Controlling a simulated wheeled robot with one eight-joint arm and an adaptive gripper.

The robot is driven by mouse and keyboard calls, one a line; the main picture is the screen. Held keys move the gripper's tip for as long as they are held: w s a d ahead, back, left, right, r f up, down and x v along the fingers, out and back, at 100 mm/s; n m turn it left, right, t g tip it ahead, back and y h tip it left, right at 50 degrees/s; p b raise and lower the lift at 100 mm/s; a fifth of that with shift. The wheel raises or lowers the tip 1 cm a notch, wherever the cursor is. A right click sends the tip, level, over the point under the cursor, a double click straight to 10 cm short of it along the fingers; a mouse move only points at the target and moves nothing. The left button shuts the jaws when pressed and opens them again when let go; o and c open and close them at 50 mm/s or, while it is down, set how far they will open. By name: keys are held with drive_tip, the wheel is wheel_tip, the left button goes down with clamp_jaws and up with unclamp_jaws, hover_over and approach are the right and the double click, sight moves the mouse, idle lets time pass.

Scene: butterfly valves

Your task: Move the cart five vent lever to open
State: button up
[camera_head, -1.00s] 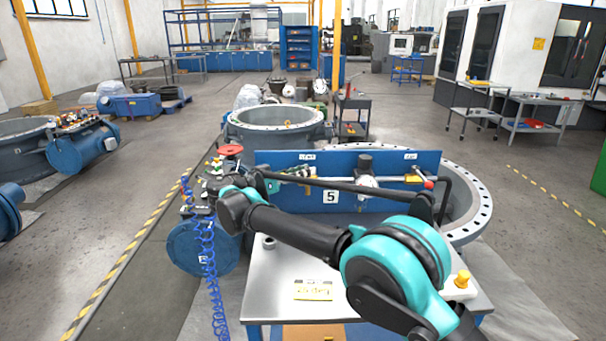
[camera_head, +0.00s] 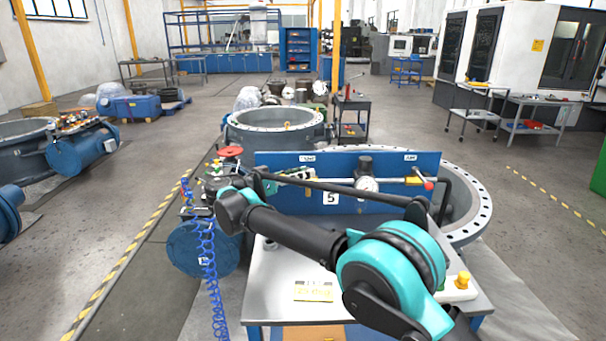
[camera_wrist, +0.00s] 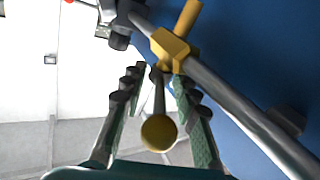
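Cart five has a blue upright panel (camera_head: 390,197) with a plate marked 5 and two small labels I cannot read clearly. In the wrist view, a lever with a round, dull yellow knob (camera_wrist: 159,133) on a dark stem points toward the camera from a yellow valve body (camera_wrist: 172,46) on a grey pipe. My gripper (camera_wrist: 158,84) is open, with one finger on each side of the stem and gaps showing. In the head view my gripper (camera_head: 291,174) is at the panel's left part, and my arm partly hides the valve there.
A gauge (camera_head: 367,187) sits mid-panel. A second lever with a red knob (camera_head: 428,186) is at the right end. Below are the cart's metal top (camera_head: 290,298) and a yellow button (camera_head: 463,280). A blue coiled hose (camera_head: 208,265) hangs left. A large flanged ring (camera_head: 480,205) stands behind.

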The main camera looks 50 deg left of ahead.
drive_tip(key=s+a, duration=0.1)
drive_tip(key=s, duration=1)
drive_tip(key=shift+s+a, duration=0.2)
drive_tip(key=shift+a, duration=0.1)
